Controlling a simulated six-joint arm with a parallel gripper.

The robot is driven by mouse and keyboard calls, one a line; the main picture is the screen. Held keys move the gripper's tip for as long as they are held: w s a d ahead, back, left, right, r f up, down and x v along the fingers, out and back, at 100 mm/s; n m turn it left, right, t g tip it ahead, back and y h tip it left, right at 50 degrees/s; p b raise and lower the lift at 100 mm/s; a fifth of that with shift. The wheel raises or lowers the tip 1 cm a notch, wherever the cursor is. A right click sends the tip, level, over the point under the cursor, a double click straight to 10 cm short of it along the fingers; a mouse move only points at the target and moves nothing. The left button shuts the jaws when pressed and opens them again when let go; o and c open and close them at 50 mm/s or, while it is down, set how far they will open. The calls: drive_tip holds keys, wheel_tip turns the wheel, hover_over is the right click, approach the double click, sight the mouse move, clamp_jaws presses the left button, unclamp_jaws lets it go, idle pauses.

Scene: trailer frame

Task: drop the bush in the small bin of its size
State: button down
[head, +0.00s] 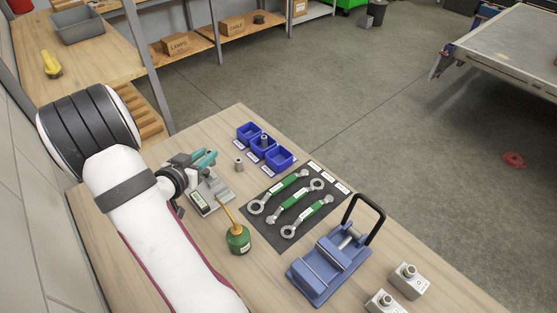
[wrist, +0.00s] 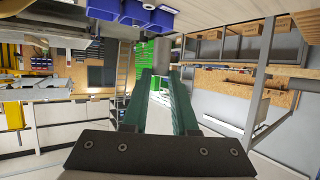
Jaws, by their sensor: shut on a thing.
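My gripper (head: 211,155), with teal fingers, is left of the small bins, above the bench. In the wrist view, my gripper (wrist: 163,72) is shut on a grey cylindrical bush (wrist: 162,52) at its fingertips. In the head view, a small grey bush (head: 239,165) shows just right of the fingertips; I cannot tell whether it is the same one. Three blue small bins (head: 280,159) stand in a row with labels in front. A taller grey bush (head: 264,141) is in the middle bin. The bins also show at the top of the wrist view (wrist: 105,10).
A grey metal block (head: 211,197) lies under my gripper. A green oil can (head: 238,239) with a long spout stands nearby. A blue vise (head: 322,272) stands at the bench's front right.

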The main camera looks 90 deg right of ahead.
drive_tip(key=s+d+f+g, duration=0.1)
drive_tip(key=s+d+f, duration=0.2)
drive_tip(key=s+d, duration=1.25)
drive_tip(key=shift+m, duration=0.4)
drive_tip(key=f, duration=0.1)
drive_tip(key=s+a+f, duration=0.1)
drive_tip(key=f, duration=0.1)
drive_tip(key=a+f, duration=0.1)
drive_tip(key=f, duration=0.1)
drive_tip(key=shift+s+f, duration=0.2)
drive_tip(key=shift+s, duration=0.05)
drive_tip(key=shift+f, duration=0.25)
drive_tip(key=c, duration=0.6)
unclamp_jaws()
drive_tip(key=v, duration=1.2)
